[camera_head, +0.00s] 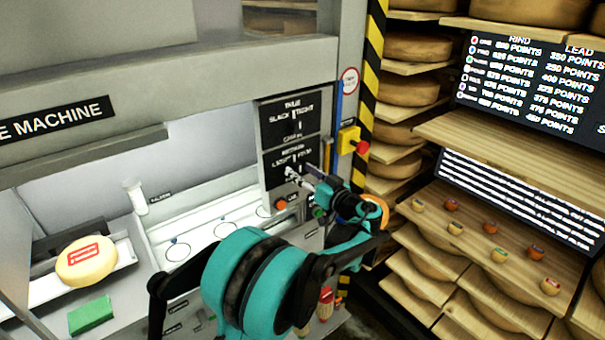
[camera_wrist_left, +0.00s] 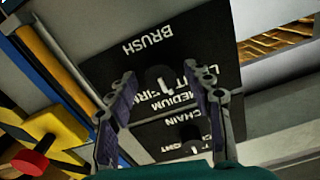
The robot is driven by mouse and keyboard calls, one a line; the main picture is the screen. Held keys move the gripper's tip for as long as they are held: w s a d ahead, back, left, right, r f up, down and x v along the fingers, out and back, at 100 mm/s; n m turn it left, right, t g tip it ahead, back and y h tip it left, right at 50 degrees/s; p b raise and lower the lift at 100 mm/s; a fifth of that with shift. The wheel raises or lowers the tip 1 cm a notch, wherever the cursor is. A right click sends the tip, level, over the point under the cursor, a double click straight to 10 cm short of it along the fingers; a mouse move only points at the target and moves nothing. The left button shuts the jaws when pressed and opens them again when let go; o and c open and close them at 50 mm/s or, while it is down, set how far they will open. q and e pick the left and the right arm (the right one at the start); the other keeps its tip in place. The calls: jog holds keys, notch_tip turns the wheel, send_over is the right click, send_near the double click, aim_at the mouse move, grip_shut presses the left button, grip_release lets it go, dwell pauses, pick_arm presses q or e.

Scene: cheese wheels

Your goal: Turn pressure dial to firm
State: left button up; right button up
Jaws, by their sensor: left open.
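The pressure dial (camera_wrist_left: 160,78) is a dark round knob with a pale pointer on the black control panel (camera_head: 291,112), marked light, medium and firm. In the wrist view the panel's lettering is upside down, and I cannot tell exactly which mark the pointer faces. My left gripper (camera_head: 298,177) is at the panel's lower half in the head view and partly covers the dial there. Its fingers are apart, one on each side of the dial in the wrist view (camera_wrist_left: 157,86). I cannot tell whether they touch it. My right gripper is not in view.
A yellow box with a red button (camera_head: 350,142) is right of the panel. A cheese wheel (camera_head: 86,260) and a green block (camera_head: 91,315) are at left. Shelves of cheese (camera_head: 410,90) stand at right.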

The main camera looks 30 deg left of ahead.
pick_arm(q)
jog(key=c, duration=1.1)
jog(key=shift+c, duration=0.2)
jog(key=m, duration=0.4)
jog(key=shift+m, duration=0.3)
jog(key=m, duration=0.4)
jog(key=shift+m, duration=0.3)
